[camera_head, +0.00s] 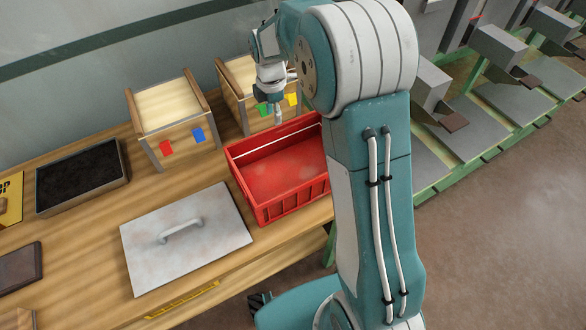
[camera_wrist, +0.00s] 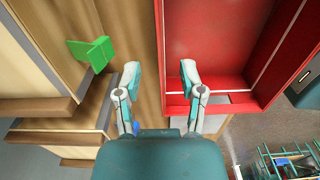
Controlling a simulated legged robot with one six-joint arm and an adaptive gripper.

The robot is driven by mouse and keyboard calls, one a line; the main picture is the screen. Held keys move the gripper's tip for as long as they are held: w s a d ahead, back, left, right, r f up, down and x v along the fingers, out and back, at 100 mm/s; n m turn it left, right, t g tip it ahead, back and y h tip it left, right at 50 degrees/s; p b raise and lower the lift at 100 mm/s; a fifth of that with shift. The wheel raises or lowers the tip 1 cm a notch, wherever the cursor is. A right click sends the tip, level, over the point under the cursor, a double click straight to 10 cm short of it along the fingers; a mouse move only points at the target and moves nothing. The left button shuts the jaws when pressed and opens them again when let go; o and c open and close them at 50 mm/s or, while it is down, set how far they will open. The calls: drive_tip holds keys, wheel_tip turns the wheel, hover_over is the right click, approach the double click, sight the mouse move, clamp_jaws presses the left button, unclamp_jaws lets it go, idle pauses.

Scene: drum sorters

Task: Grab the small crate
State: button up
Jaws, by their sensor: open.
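The small crate is a red, open-topped box (camera_head: 290,201) on the wooden table in the head view. It looks empty. In the wrist view the red crate (camera_wrist: 217,35) fills the upper right. My gripper (camera_wrist: 160,72) is open and empty, pointing down at the crate's back wall. One finger appears on the outer side of the rim and the other on the inner side. In the head view my gripper (camera_head: 278,113) shows at the back rim. I cannot tell how far the fingertips are above it. My arm hides the crate's right end.
Two wooden bins with coloured tabs, a left one (camera_head: 172,108) and a right one (camera_head: 236,77), stand behind the crate. A grey lid with a handle (camera_head: 215,245) lies at its left front. A dark tray (camera_head: 80,176) is farther left. The wrist view shows a green tab (camera_wrist: 90,52) near my fingers.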

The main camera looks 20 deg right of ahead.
sight(275, 127)
drive_tip(key=shift+a+f, duration=0.2)
drive_tip(key=shift+f, duration=0.35)
drive_tip(key=shift+a+f, duration=0.15)
drive_tip(key=shift+f, duration=0.4)
drive_tip(key=f, duration=0.2)
drive_tip(key=d+f, duration=0.1)
drive_tip(key=f, duration=0.1)
drive_tip(key=shift+f, duration=0.7)
drive_tip(key=shift+a, duration=0.1)
drive_tip(key=c, duration=0.3)
clamp_jaws()
